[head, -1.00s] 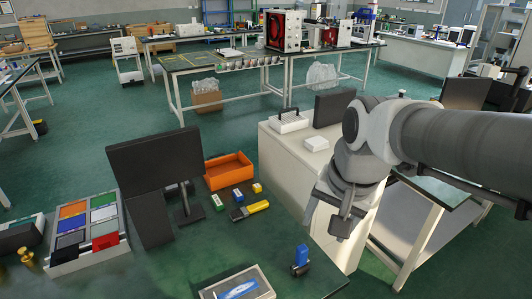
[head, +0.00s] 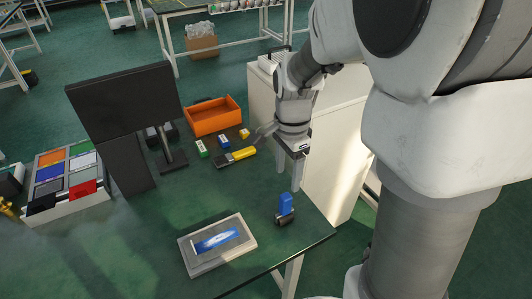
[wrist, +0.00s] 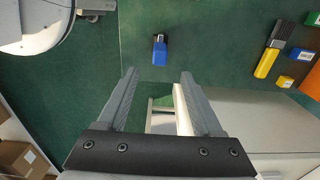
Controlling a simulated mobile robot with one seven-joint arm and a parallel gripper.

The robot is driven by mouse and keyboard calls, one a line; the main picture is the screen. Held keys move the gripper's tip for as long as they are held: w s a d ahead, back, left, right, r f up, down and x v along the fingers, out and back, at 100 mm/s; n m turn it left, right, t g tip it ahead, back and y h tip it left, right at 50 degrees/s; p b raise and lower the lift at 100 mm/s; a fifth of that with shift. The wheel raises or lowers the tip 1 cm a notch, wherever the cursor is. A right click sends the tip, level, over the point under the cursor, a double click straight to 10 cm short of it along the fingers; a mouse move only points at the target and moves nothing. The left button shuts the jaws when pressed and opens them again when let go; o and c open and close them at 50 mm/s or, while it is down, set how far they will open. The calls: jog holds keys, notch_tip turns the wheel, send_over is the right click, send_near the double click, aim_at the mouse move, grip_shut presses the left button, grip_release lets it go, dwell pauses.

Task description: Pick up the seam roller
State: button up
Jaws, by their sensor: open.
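My gripper (head: 289,179) points down, open and empty, above the table's right edge and a little beyond the roller in the head view. Both fingers of my gripper (wrist: 159,76) show spread apart in the wrist view. Nothing hides the roller.
A grey tray with a blue-and-white item (head: 217,243) lies left of the roller. A yellow-handled tool (head: 236,156), small blocks and an orange bin (head: 213,116) are farther back. A monitor (head: 125,105) stands at left. A white cabinet (head: 325,150) adjoins the table's right side.

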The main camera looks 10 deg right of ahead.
aim_at(285, 205)
notch_tip(285, 205, down, 13)
jog(key=b, duration=0.3)
jog(key=shift+r+b, duration=0.2)
jog(key=shift+b, duration=0.1)
jog(key=shift+c, duration=0.3)
jog(key=shift+r, duration=0.1)
grip_shut()
